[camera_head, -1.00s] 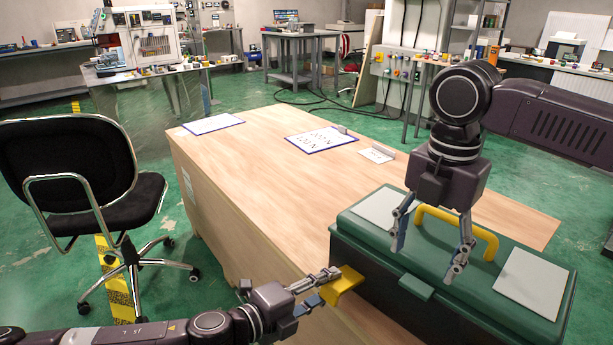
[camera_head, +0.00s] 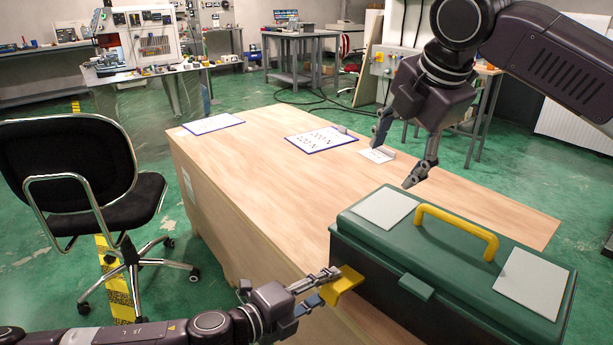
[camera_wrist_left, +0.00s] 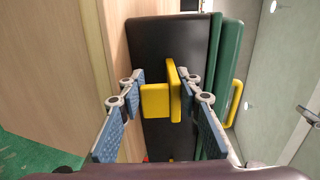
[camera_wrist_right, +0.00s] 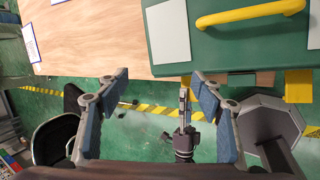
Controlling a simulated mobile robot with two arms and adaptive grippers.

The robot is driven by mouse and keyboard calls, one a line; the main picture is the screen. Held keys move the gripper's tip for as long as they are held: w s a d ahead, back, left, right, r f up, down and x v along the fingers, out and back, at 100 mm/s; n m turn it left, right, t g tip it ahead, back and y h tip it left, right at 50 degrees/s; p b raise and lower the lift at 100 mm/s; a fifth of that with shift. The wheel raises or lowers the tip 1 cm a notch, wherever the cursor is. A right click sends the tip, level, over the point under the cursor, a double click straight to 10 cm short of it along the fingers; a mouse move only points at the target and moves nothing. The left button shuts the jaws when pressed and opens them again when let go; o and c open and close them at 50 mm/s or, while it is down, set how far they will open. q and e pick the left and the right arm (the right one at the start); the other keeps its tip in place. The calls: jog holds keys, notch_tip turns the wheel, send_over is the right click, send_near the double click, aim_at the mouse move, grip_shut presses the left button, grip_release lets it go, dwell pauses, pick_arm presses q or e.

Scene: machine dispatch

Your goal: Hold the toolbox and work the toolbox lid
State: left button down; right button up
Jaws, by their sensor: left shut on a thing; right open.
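The toolbox (camera_head: 385,290) stands on the near right part of the wooden table, dark-bodied with a green lid (camera_head: 440,262) that is closed. A yellow handle (camera_head: 457,230) spans the lid's top. My left gripper (camera_head: 328,287) is shut on a yellow side piece (camera_head: 345,284) at the toolbox's left end; that piece also shows between its fingers in the left wrist view (camera_wrist_left: 174,90). My right gripper (camera_head: 396,160) is open and empty, in the air above and behind the lid in the head view. The right wrist view shows its spread fingers (camera_wrist_right: 155,110) with the lid beyond.
The wooden table (camera_head: 250,160) bears a clipboard (camera_head: 320,139) in the middle, another (camera_head: 213,124) at its far left, and a small card (camera_head: 377,154) beneath my right gripper. A black office chair (camera_head: 80,190) stands left. The table's left half is mostly clear.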

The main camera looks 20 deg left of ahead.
jog(key=a+f+y, duration=0.3)
jog(key=a, duration=0.5)
jog(key=a+f+n+y, duration=0.1)
jog(key=a+f+y, duration=0.2)
jog(key=a, duration=0.5)
jog(key=shift+f, duration=0.4)
jog(key=shift+w, duration=0.1)
